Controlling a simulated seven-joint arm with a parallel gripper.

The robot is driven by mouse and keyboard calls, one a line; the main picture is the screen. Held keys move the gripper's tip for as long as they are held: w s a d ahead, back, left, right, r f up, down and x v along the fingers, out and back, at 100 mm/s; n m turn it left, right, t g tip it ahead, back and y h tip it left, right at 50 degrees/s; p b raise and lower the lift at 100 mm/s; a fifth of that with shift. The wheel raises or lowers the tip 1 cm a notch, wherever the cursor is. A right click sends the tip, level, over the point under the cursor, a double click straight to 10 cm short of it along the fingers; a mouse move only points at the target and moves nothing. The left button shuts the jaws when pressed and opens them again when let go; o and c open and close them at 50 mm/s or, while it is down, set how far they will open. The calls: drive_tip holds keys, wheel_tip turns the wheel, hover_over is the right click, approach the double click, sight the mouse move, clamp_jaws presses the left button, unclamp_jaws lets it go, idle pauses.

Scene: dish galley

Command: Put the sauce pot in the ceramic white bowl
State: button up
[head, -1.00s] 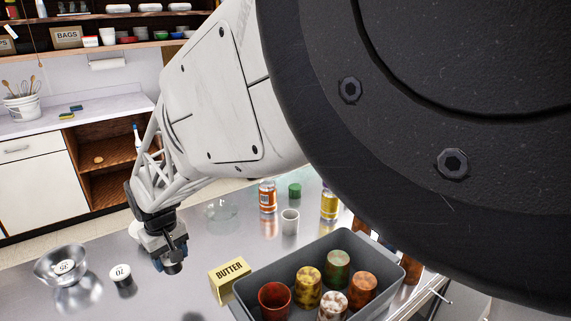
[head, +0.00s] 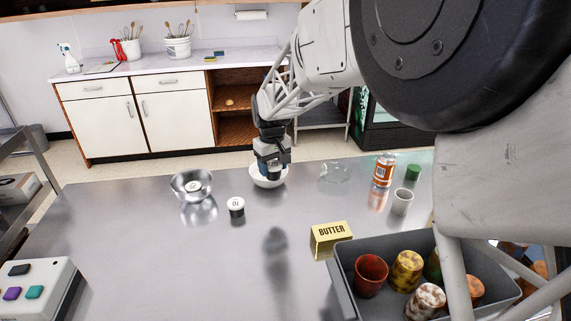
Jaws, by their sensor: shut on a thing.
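My gripper (head: 272,162) points down over the white bowl (head: 267,183) near the back edge of the steel table. It is shut on a small dark pot (head: 273,174), which appears just above or inside the bowl; I cannot tell if it touches the bowl. The gripper hides part of the bowl's rim. A similar dark pot with a white numbered lid (head: 236,204) stands upright on the table, in front and to the left of the bowl.
A shiny metal bowl (head: 184,188) with a white-lidded item inside stands at left. A glass bowl (head: 334,174), an orange can (head: 383,170) and a white cup (head: 402,202) are at right. A butter box (head: 331,238) and a grey bin (head: 345,295) of cups are in front. The table's middle is clear.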

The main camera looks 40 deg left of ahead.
drive_tip(key=w+a+f+n, duration=0.1)
drive_tip(key=w+a+n, duration=0.1)
drive_tip(key=w+a, duration=0.7)
idle(0.4)
drive_tip(key=shift+a+f, duration=0.1)
drive_tip(key=shift+f, duration=2.45)
drive_tip(key=shift+f, duration=2.5)
drive_tip(key=shift+f, duration=0.15)
drive_tip(key=o, duration=1)
